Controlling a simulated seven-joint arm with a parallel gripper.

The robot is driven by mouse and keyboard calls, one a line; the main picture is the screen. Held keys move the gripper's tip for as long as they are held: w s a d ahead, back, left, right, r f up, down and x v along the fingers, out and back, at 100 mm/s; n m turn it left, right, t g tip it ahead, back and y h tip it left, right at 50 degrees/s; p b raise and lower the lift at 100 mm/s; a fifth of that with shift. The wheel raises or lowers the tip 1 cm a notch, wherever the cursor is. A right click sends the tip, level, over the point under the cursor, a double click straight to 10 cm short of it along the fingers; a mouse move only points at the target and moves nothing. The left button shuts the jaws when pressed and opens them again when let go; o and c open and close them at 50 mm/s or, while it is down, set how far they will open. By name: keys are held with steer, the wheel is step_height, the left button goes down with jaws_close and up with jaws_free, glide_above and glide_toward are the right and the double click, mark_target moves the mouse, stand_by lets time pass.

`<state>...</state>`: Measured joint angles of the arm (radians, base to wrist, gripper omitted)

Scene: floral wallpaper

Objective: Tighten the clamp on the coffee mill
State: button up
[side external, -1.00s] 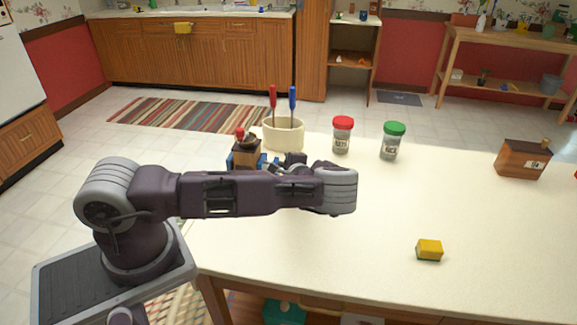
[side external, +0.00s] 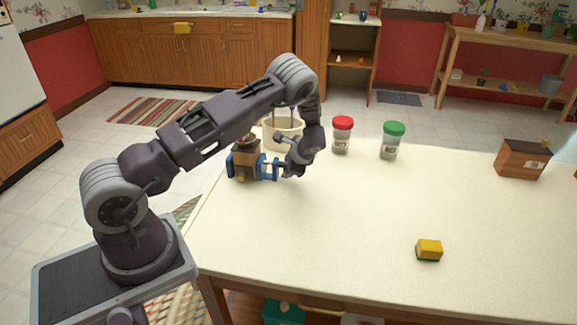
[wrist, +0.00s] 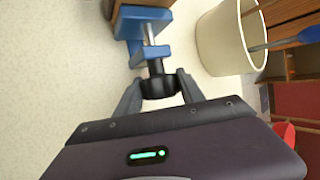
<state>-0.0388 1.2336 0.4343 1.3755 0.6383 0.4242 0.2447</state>
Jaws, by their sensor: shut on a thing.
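The wooden coffee mill (side external: 246,161) stands at the table's far left, held in a blue clamp (side external: 268,168). In the wrist view the blue clamp (wrist: 151,54) shows its bare metal screw (wrist: 150,33) and a black knob (wrist: 158,84) at the screw's end. My gripper (side external: 285,168) is at the clamp's right side. In the wrist view my gripper (wrist: 159,90) has one finger on each side of the black knob and is shut on it. Most of the mill lies outside the wrist view.
A cream crock (side external: 281,134) holding tools stands just behind my gripper. A red-lidded jar (side external: 342,136) and a green-lidded jar (side external: 392,142) stand to its right. A wooden box (side external: 522,160) and a yellow sponge (side external: 429,250) are farther off. The middle table is clear.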

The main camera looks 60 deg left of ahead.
stand_by(0.4)
steer(key=o, duration=1.4)
steer(key=v, duration=0.7)
steer(key=shift+w+a+r, duration=0.1)
steer(key=shift+r, duration=0.05)
